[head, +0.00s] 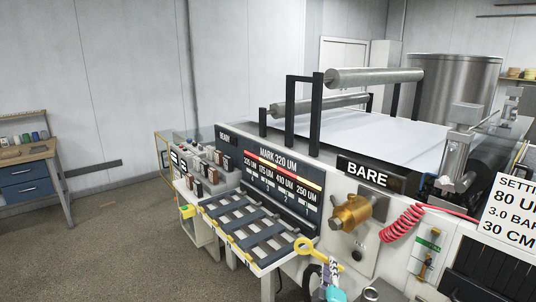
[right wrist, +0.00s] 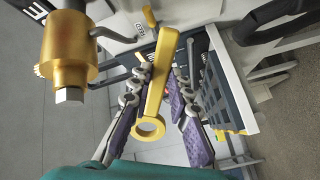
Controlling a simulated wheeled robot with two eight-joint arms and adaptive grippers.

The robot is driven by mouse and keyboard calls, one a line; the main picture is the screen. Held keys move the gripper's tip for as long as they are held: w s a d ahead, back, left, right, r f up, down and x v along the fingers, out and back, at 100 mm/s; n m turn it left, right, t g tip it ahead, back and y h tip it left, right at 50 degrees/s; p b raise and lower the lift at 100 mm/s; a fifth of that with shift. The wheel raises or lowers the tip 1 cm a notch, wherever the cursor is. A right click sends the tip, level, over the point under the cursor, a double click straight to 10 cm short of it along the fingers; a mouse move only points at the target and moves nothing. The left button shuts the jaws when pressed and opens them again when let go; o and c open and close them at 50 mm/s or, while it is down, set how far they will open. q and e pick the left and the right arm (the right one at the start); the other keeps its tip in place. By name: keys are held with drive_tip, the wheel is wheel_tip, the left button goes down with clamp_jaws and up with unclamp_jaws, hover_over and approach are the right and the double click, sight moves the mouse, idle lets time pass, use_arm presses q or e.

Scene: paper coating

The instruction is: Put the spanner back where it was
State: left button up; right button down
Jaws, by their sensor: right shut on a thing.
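The yellow spanner (head: 305,247) is in my right gripper (head: 328,274), in front of the machine, near the right corner of the slatted rack. In the right wrist view the spanner (right wrist: 160,82) lies lengthwise between the purple-padded fingers of the gripper (right wrist: 160,98), its ring end toward the camera. The gripper is shut on it. A brass fitting (head: 352,212) sticks out of the machine's front, right of the spanner and a little higher; its hex end (right wrist: 70,96) shows in the right wrist view. My left gripper is not in view.
The slatted rack (head: 262,262) projects from the machine front beside the gripper. A coiled red hose (head: 402,222) hangs right of the brass fitting. A small green-marked panel (head: 428,242) is farther right. A workbench (head: 28,152) stands far left, with open floor between.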

drive_tip(key=n+y, duration=0.1)
drive_tip(key=s+a+f+n+y, duration=0.1)
drive_tip(key=y, duration=0.1)
